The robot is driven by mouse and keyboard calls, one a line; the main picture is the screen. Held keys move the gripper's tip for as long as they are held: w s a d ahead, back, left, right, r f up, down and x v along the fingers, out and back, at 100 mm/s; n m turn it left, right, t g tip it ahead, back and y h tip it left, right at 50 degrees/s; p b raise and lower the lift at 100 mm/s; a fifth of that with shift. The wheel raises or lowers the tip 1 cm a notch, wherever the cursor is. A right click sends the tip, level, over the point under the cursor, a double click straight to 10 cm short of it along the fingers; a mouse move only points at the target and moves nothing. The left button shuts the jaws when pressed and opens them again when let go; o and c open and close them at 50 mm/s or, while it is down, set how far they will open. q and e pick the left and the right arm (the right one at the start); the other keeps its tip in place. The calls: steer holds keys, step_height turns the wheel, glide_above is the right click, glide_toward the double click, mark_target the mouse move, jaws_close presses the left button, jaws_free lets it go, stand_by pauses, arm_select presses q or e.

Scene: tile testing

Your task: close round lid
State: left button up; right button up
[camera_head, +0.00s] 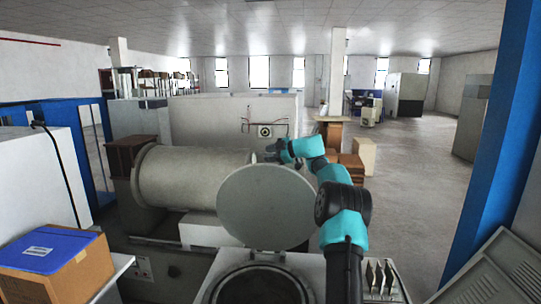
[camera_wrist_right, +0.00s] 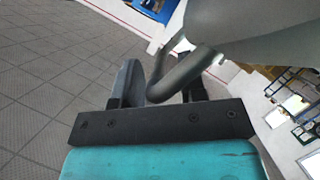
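The round grey lid (camera_head: 265,207) stands raised and tilted, its flat face toward the head camera. Below it is the round dark opening (camera_head: 260,286) of a pale machine. My right arm reaches around the lid's right side, and my right gripper (camera_head: 272,150) is by the lid's top edge, partly hidden. In the right wrist view the lid's underside or edge (camera_wrist_right: 255,25) shows at the top right, with a bent grey handle (camera_wrist_right: 190,75) running down between my right gripper's fingers (camera_wrist_right: 160,85). The fingers stand apart, with no clear grip on the handle. My left gripper is out of view.
A large horizontal cylinder (camera_head: 195,177) lies behind and left of the lid. A cardboard box with a blue top (camera_head: 55,260) stands at the front left. A blue pillar (camera_head: 500,130) rises at the right. Open floor (camera_head: 425,190) lies beyond my right arm.

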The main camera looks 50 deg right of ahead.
steer(key=shift+r, duration=0.1)
jaws_close()
stand_by(0.3)
steer(key=shift+s+a, duration=0.1)
steer(key=shift+a, duration=0.05)
